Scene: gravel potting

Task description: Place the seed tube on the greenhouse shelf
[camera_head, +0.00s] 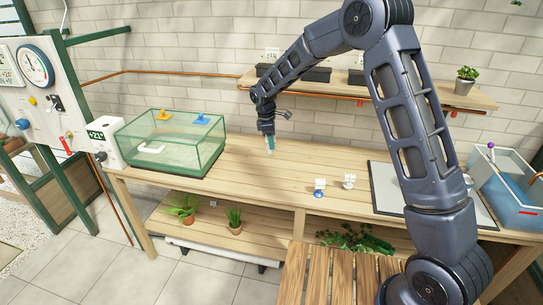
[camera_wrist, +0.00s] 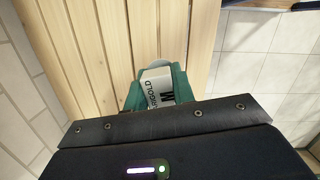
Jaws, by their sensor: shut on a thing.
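My gripper (camera_head: 270,144) is above the wooden workbench, right of the glass box, pointing down. In the wrist view its green fingers (camera_wrist: 157,90) are shut on the seed tube (camera_wrist: 157,88), which has a white label with dark letters, partly readable as "GOLD". The tube's lower part is hidden from the wrist view, and it is too small to make out clearly in the head view. A wooden wall shelf (camera_head: 425,91) runs behind and above the bench, with dark holders (camera_head: 316,74) on it. I cannot tell whether this is the greenhouse shelf.
A green-framed glass box (camera_head: 172,142) stands on the bench's left. Two small white items (camera_head: 319,187) (camera_head: 349,181) sit mid-bench. A grey mat and a water tank (camera_head: 508,190) are at right. A potted plant (camera_head: 466,80) stands on the wall shelf. Bench wood (camera_head: 240,165) around the gripper is clear.

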